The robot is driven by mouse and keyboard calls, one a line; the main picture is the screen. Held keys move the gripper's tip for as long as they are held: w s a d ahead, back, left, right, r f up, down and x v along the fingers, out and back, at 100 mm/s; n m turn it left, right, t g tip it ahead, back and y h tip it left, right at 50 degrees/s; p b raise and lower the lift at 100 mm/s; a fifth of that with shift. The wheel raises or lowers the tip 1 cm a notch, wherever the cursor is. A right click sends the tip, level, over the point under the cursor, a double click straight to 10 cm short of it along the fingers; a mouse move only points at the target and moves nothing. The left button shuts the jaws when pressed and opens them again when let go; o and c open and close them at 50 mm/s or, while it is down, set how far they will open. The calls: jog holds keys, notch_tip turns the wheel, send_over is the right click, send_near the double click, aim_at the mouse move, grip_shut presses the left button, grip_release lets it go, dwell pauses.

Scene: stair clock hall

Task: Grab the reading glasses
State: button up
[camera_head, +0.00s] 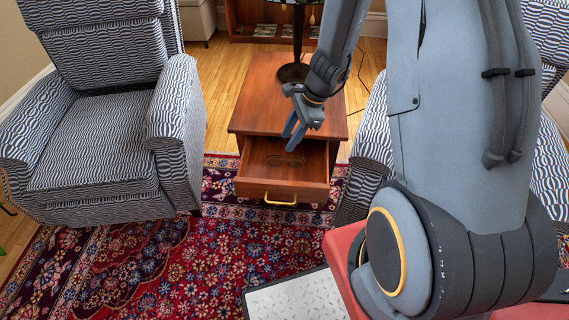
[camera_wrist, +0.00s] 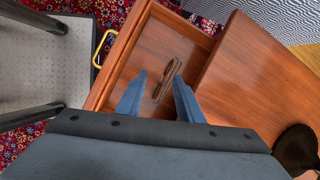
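The reading glasses (camera_wrist: 167,80) lie folded on the bottom of an open drawer, dark and thin-framed, and they show faintly in the head view (camera_head: 287,160). The drawer (camera_head: 256,188) is pulled out from a wooden side table (camera_head: 254,103) and has a yellow handle (camera_head: 280,200). My gripper (camera_head: 292,132) is above the drawer, pointing down. In the wrist view my gripper (camera_wrist: 158,92) has its two blue fingers apart, with the glasses showing between and just beyond the tips. Nothing is held.
A patterned armchair (camera_head: 110,120) stands left of the table, and another (camera_head: 371,135) stands to its right, partly hidden by my arm. A dark lamp base (camera_head: 293,72) stands on the tabletop. A red patterned rug (camera_head: 190,260) covers the floor in front.

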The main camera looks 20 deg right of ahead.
aim_at(286, 158)
jog(key=w+f+m, duration=0.1)
jog(key=f, duration=0.1)
jog(key=d+f+m, duration=0.1)
jog(key=f, duration=0.1)
jog(key=w+d+f+m, duration=0.1)
jog(key=f, duration=0.1)
jog(key=shift+w+f+m+t+b, duration=0.2)
jog(key=shift+w+m+t+b, duration=0.1)
jog(key=shift+m+b, duration=0.1)
jog(key=shift+w+f, duration=0.1)
jog(key=shift+f, duration=0.3)
jog(key=shift+b+x, duration=0.3)
jog(key=shift+x, duration=3.4)
jog(key=shift+w+d+f, duration=0.15)
jog(key=shift+f, duration=0.05)
jog(key=c, duration=0.4)
